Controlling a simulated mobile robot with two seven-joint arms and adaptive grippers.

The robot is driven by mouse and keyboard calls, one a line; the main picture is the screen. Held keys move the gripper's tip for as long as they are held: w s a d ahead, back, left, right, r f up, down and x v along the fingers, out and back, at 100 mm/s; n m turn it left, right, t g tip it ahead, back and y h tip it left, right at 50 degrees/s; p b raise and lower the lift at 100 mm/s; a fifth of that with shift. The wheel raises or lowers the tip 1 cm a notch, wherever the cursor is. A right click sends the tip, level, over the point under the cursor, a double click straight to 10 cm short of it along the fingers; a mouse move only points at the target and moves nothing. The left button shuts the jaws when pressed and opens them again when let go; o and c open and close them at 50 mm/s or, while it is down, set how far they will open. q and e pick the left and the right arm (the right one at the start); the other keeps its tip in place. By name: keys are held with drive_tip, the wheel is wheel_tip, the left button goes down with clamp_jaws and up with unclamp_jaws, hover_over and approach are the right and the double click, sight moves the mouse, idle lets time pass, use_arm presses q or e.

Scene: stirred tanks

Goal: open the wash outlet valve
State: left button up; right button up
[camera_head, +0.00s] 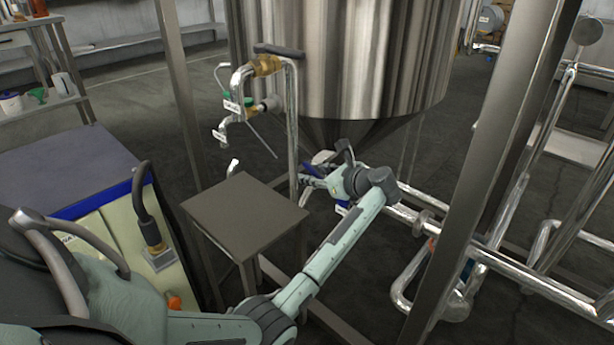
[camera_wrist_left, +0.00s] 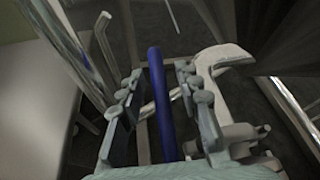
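A blue bar-shaped handle (camera_wrist_left: 160,100) stands between the two fingers of my left gripper (camera_wrist_left: 162,82) in the left wrist view. The fingers are apart, with gaps visible on both sides of the bar. In the head view my left gripper (camera_head: 322,174) is below the tank's cone, partly hidden by my own wrist. Some blue of the handle (camera_head: 309,171) shows there beside the gripper. The frames do not show clearly which valve this handle belongs to, as its body is hidden. My right gripper is not in view.
The steel tank (camera_head: 345,50) stands above my left gripper. A pipe with brass fittings (camera_head: 264,65) and labels rises left of it. A small grey table (camera_head: 245,212) is left of my forearm. Steel legs (camera_head: 495,150) and pipes (camera_head: 540,285) crowd the right.

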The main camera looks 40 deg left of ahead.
use_arm(q)
drive_tip(key=shift+x, duration=1.4)
clamp_jaws()
